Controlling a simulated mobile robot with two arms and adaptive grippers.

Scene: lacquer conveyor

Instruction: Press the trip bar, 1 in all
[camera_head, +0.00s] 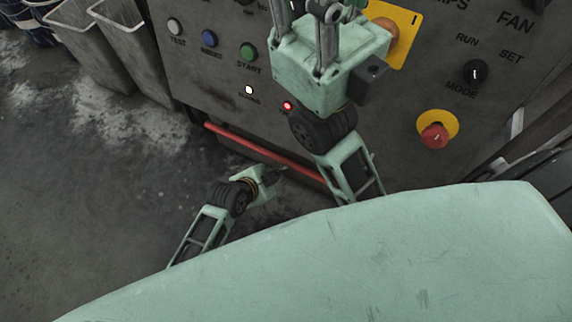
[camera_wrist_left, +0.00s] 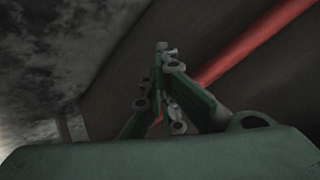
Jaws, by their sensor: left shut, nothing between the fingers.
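The trip bar is a long red bar (camera_head: 232,139) low along the front of the grey machine panel. It runs diagonally across the left wrist view (camera_wrist_left: 235,60). My left gripper (camera_head: 281,172) is beside the bar, its fingers shut with nothing between them. In the left wrist view the fingertips (camera_wrist_left: 164,48) meet just left of the bar, which passes behind the fingers. I cannot tell whether they touch it. My right arm crosses in front of the bar's right part and the panel. Its gripper runs up to the top edge, with the fingertips out of frame.
The panel carries a green start button (camera_head: 248,51), a blue button (camera_head: 209,38), a white test button (camera_head: 175,26), a lit red lamp (camera_head: 287,105), a black mode knob (camera_head: 476,72) and a red emergency button (camera_head: 434,136). Grey bins (camera_head: 90,45) stand at upper left. The stained floor at left is clear.

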